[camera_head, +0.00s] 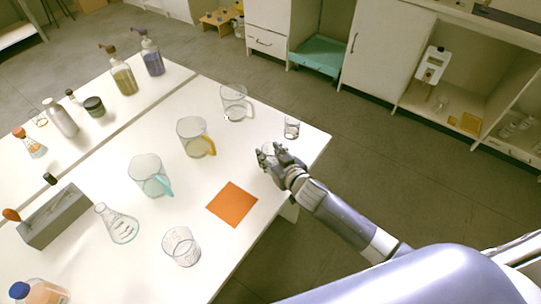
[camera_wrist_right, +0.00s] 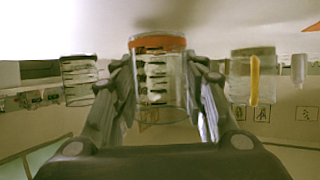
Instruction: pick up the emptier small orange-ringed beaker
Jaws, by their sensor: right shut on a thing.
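My right gripper (camera_head: 277,156) is at the table's right edge, its fingers on both sides of a small clear beaker (camera_head: 265,157) that they partly hide. In the right wrist view the gripper (camera_wrist_right: 160,95) is shut on this beaker (camera_wrist_right: 157,75), which has an orange ring at one end and dark markings on its wall. I cannot tell its fill level or whether it is clear of the table. Another small beaker (camera_head: 292,128) stands just behind it; a similar marked glass (camera_wrist_right: 79,80) shows in the wrist view. My left gripper is not in view.
An orange square mat (camera_head: 232,204) lies flat on the white table (camera_head: 205,272), left of and nearer than the gripper. A yellow-handled pitcher (camera_head: 194,136), a teal-handled pitcher (camera_head: 148,174), a clear pitcher (camera_head: 234,101), a flask (camera_head: 119,225) and a larger beaker (camera_head: 181,246) stand around it.

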